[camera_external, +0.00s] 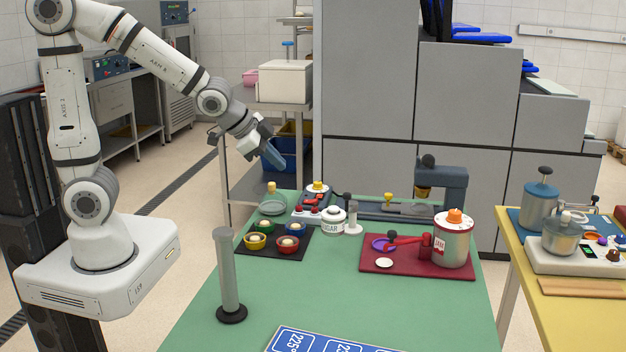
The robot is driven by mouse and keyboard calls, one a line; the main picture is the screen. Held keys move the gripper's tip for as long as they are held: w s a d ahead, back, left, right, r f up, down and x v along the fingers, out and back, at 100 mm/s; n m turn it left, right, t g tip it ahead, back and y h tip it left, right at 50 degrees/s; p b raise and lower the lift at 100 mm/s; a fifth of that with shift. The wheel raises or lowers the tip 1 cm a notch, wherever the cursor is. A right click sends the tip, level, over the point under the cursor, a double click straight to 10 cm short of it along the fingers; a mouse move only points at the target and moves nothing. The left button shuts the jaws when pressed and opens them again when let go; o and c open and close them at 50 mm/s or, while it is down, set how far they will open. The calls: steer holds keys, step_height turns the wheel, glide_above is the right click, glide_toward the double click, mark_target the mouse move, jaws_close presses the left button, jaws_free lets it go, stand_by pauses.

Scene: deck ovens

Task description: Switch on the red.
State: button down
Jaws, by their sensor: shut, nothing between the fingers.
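My gripper (273,156) is shut and empty, raised in the air above the far left part of the green table, pointing down and to the right. Below and right of it, at the table's far edge, a small white unit with red knobs (300,211) stands beside a dark unit with red parts (316,198) and a yellow-topped piece. They are too small to tell which red part is a switch or how it is set. A red bowl (288,244) sits on a black mat (247,230). A red device with an arm (425,244) stands on a dark red tray (460,271).
A grey post (229,275) on a black base stands at the table's near left. A blue sign (320,341) lies in front. The table's middle is clear.

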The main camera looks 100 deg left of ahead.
steer(key=a+f+t+y, duration=0.1)
steer(key=a+f, duration=0.3)
steer(key=a, duration=0.7)
steer(key=a+f+m+t+b, duration=0.1)
steer(key=a+f+t, duration=0.2)
steer(key=a, duration=0.8)
steer(key=shift+s+a+f+m+y, duration=0.3)
steer(key=shift+s+a+f+y, duration=0.1)
steer(key=shift+f, duration=0.55)
steer(key=b, duration=0.7)
glide_above(308, 202)
steer(key=s, duration=0.1)
step_height(308, 202, down, 7)
steer(key=shift+f, duration=0.1)
steer(key=shift+w+f+b, duration=0.3)
steer(key=shift+f+b, duration=0.05)
steer(key=shift+f, duration=0.2)
steer(key=shift+w+f+b, duration=0.15)
steer(key=shift+f+b, duration=0.2)
steer(key=shift+b, duration=0.1)
